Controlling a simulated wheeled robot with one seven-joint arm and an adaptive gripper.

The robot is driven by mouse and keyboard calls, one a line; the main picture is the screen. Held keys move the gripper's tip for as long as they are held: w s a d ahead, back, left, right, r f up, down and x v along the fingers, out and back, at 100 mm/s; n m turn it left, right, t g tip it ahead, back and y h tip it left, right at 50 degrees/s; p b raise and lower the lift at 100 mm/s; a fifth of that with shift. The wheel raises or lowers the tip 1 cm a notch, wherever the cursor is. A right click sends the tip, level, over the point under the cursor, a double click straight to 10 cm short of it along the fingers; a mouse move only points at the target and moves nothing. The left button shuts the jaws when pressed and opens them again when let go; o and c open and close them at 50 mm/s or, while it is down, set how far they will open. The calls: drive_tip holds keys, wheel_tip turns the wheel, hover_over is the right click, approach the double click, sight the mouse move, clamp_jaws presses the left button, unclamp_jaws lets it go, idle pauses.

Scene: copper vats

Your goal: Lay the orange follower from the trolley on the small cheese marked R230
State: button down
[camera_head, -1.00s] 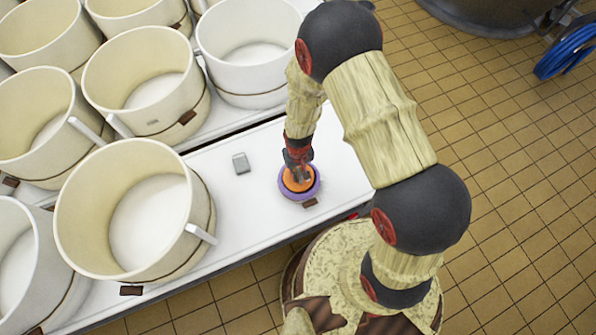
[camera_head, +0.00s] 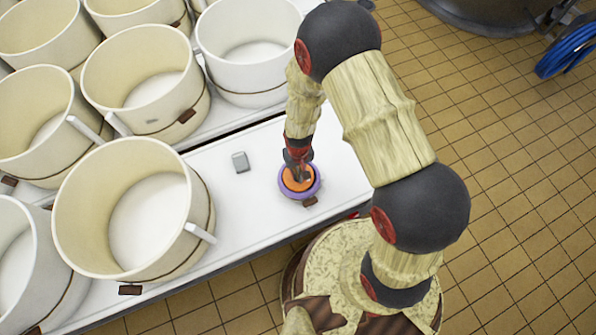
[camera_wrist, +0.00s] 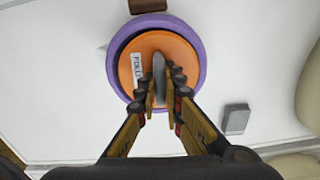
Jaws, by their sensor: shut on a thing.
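The orange follower (camera_head: 294,185) is a flat disc with a grey upright grip and a small white label. In the wrist view the follower (camera_wrist: 148,45) lies within the rim of a round purple thing (camera_wrist: 160,21), with more purple showing at the top than at the bottom. The purple thing (camera_head: 287,196) stands on the white table. My gripper (camera_head: 299,174) is above the disc; in the wrist view my gripper (camera_wrist: 160,93) is shut on the grey grip. Whether the disc lies fully flat is unclear. No R230 mark is readable.
A brown tag (camera_head: 310,201) sits at the purple thing's side. A small grey block (camera_head: 240,162) lies to its left on the white table (camera_head: 262,150). Large cream vats, such as the nearest vat (camera_head: 72,215), stand left and behind. The table's front edge is close.

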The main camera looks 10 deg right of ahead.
drive_tip(key=c, duration=1.8)
unclamp_jaws()
drive_tip(key=shift+c, duration=0.2)
drive_tip(key=shift+r, duration=0.1)
drive_tip(key=shift+r+p, duration=2.6)
drive_tip(key=shift+r, duration=0.85)
